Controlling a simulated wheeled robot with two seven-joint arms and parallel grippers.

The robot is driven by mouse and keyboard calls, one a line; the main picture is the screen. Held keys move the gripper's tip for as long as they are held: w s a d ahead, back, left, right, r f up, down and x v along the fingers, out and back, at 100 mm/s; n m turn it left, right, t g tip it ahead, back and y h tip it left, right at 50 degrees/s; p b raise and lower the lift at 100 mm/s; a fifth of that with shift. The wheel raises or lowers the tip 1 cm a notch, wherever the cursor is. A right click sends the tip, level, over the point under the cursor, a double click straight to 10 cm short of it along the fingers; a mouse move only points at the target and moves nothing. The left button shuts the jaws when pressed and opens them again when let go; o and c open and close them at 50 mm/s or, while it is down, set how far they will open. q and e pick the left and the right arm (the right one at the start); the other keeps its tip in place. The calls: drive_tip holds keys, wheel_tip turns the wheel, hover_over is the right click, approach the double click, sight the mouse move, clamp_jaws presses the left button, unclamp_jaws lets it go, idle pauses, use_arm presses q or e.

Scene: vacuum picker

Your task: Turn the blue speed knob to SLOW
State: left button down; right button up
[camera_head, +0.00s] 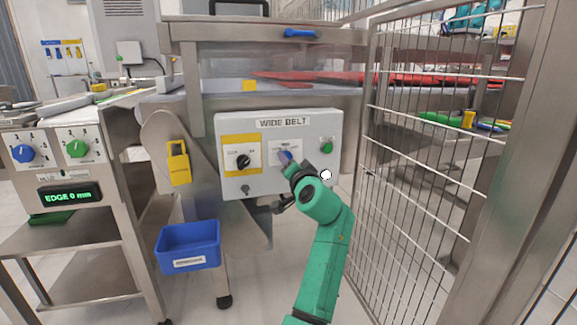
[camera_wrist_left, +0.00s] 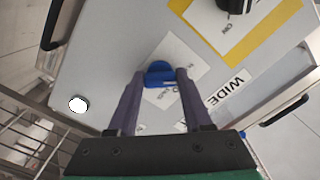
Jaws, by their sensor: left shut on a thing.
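The grey control box labelled WIDE BELT (camera_head: 309,126) is in the middle of the head view. On its white label plate sits a blue knob (camera_head: 285,156), partly hidden by my gripper. The knob also shows in the left wrist view (camera_wrist_left: 159,76), where the label print is partly covered and I cannot read the knob's setting. My left gripper (camera_head: 290,166), on the green arm, is at the knob. In the left wrist view its two fingers (camera_wrist_left: 160,74) are shut on the knob, one on each side. My right gripper is not in view.
A black knob (camera_head: 243,160) on a yellow plate is left of the blue knob. A green button (camera_head: 327,147) and a round white thing (camera_head: 326,175) are to its right. Another blue knob (camera_head: 23,153) and a green knob (camera_head: 77,148) are on the left machine. A wire mesh gate (camera_head: 432,175) stands right.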

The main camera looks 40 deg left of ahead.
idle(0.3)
use_arm(q)
drive_tip(key=shift+c, duration=1.6)
unclamp_jaws()
